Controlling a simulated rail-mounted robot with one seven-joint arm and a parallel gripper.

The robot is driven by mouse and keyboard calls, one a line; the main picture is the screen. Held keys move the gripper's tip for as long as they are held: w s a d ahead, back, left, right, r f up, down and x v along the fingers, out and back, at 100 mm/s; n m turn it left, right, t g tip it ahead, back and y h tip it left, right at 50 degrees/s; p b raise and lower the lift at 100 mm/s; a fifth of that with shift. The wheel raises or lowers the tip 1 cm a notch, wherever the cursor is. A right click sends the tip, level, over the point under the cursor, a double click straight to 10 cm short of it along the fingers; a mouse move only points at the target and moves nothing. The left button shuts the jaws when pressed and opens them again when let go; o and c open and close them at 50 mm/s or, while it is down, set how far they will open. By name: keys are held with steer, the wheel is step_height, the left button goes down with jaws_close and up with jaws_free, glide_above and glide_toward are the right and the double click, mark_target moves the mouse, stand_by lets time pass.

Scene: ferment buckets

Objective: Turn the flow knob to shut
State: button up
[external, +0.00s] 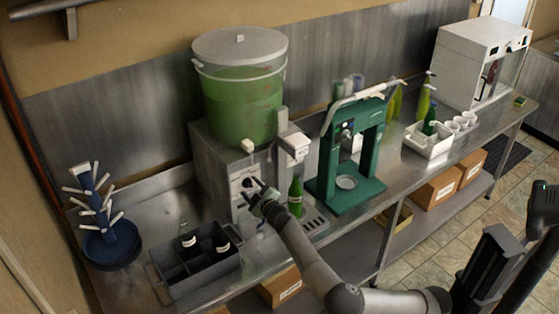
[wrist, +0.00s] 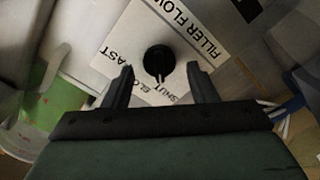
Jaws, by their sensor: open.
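The flow knob (wrist: 158,62) is round and black, on a white label plate (wrist: 190,30) reading "FILLER FLOW", with SHUT, SLOW and FAST lettering around it. Its ridge seems to point down in the wrist view, near the SHUT and SLOW lettering; the exact setting is unclear. My gripper (wrist: 160,68) is open, one finger on each side of the knob, with visible gaps to both. In the external view my gripper (external: 256,193) is at the front of the grey filler box (external: 213,163), under the green bucket (external: 240,95).
A green bottle (external: 295,197) stands just right of my gripper. A grey crate (external: 200,281) with bottles is at front left, beside a blue drying rack (external: 112,247). A green capper press (external: 372,150) stands to the right, with a white bottle tray (external: 430,148) beyond.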

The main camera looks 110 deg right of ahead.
steer(key=b+v, duration=0.1)
steer(key=v, duration=1.6)
steer(key=shift+b, duration=0.4)
steer(key=shift+d, duration=0.1)
